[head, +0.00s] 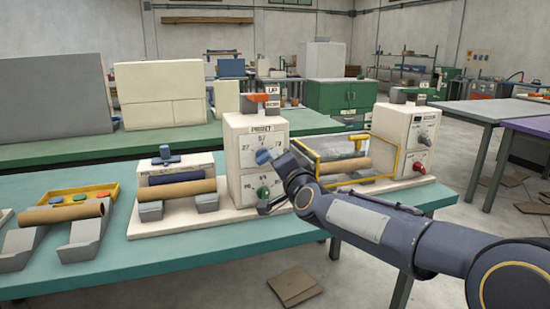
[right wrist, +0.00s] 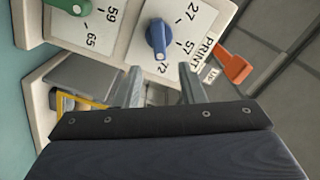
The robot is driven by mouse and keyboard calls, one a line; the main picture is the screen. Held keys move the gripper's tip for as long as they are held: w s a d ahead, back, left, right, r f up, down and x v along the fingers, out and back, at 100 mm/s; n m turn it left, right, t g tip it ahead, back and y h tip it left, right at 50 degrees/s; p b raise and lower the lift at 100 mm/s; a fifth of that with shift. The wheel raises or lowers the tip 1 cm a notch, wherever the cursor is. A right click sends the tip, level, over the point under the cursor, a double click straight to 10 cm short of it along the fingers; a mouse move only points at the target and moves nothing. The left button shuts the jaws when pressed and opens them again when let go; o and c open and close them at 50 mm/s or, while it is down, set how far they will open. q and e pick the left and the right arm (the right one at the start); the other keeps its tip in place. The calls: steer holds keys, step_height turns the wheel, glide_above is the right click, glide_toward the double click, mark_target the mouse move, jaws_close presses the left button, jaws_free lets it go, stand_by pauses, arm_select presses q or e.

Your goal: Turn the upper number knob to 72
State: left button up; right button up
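The upper number knob (head: 263,157) is blue and sits on the white face of the upright box (head: 243,130) with 27, 57 and 72 around it. In the right wrist view the blue knob (right wrist: 157,38) has its long bar turned roughly toward the 72. My right gripper (head: 281,161) is in front of the upper dial. Its two fingers (right wrist: 160,84) are apart and empty, with the knob just beyond their tips. The lower green knob (head: 263,192) is below; it also shows in the right wrist view (right wrist: 70,5). My left gripper is out of view.
A yellow-framed guard (head: 318,170) is beside the box, behind my right arm. An orange tab (right wrist: 233,66) sticks out at the box top. A cardboard tube (head: 175,190) lies left of the box. A second box with knobs (head: 408,135) stands at right.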

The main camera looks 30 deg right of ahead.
steer(key=v, duration=0.2)
steer(key=shift+s+a, duration=0.1)
steer(key=shift+s, duration=0.25)
steer(key=s+a+f+n+g+y, duration=0.35)
steer(key=s+a+f, duration=0.25)
steer(key=s+f, duration=0.3)
steer(key=s+a+f+n+g+y, duration=0.2)
steer(key=s+a+f+n+g, duration=0.3)
steer(key=s, duration=0.5)
steer(key=s+a+f+n+g+y, duration=0.3)
steer(key=s+a+f+n, duration=0.25)
steer(key=s+f, duration=0.4)
step_height(320, 180, up, 23)
steer(key=p, duration=2.3)
steer(key=shift+s+m, duration=0.4)
steer(key=shift+s, duration=0.05)
steer(key=shift+a, duration=0.1)
